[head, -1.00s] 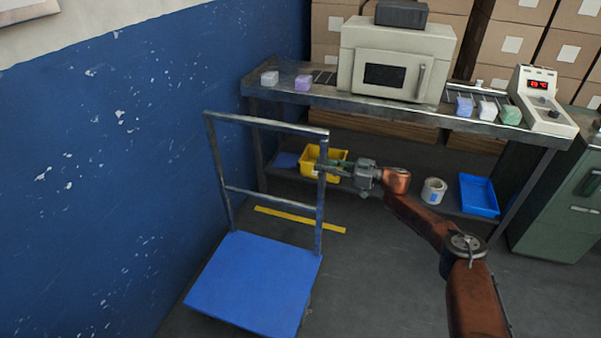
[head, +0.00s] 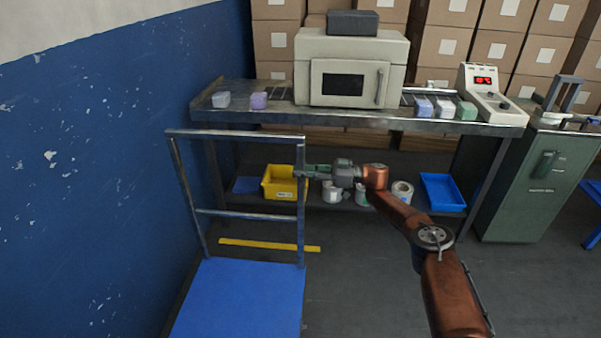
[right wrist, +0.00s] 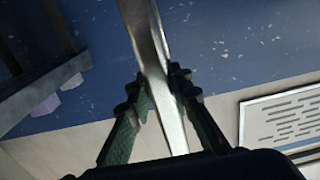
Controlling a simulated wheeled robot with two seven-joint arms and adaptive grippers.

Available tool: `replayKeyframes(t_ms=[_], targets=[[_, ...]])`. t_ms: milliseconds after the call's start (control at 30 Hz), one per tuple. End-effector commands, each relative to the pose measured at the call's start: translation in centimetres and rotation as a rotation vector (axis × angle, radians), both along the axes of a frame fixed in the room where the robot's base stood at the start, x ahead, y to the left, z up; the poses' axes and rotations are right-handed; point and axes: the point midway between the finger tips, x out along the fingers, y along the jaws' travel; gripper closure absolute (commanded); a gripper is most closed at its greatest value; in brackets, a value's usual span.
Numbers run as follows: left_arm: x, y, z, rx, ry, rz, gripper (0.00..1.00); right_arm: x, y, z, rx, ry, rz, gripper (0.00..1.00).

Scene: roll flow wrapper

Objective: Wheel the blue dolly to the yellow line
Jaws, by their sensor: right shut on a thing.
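The blue dolly (head: 243,300) has a flat blue deck and an upright grey metal handle frame (head: 236,134) at its far end. The yellow line (head: 268,245) lies on the floor just beyond the deck, seen through and beside the frame. My right gripper (head: 306,172) is shut on the right post of the handle frame. In the right wrist view the metal post (right wrist: 158,75) runs between the two green fingers. My left gripper is not in view.
A metal workbench (head: 300,116) with a beige machine (head: 350,70) stands beyond the line. Its lower shelf holds a yellow bin (head: 281,183), several rolls and a blue tray (head: 442,192). The blue wall (head: 90,160) is close on the left; a green cabinet (head: 530,190) stands right. Floor (head: 370,275) right of the dolly is clear.

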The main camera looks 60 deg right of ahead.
Motion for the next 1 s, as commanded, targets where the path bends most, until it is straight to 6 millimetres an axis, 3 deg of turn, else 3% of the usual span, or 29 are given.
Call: replayKeyframes(t_ms=[33,67,300,667,867,1000], targets=[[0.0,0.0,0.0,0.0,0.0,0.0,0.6,0.0,0.0,-0.2,-0.001,0.004,-0.002,1.0],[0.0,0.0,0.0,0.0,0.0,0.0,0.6,0.0,0.0,-0.2,-0.001,0.004,-0.002,0.79],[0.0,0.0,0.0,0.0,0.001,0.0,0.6,0.0,0.0,-0.1,-0.001,0.003,-0.001,0.62],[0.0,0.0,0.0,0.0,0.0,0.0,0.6,-0.6,-0.3,-0.1,-0.001,0.003,-0.003,0.62],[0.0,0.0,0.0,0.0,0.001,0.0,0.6,-2.9,-1.3,-0.2,-0.002,0.006,-0.003,0.62],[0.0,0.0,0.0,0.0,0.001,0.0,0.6,-5.4,-2.4,-0.3,-0.002,0.007,-0.004,0.62]])
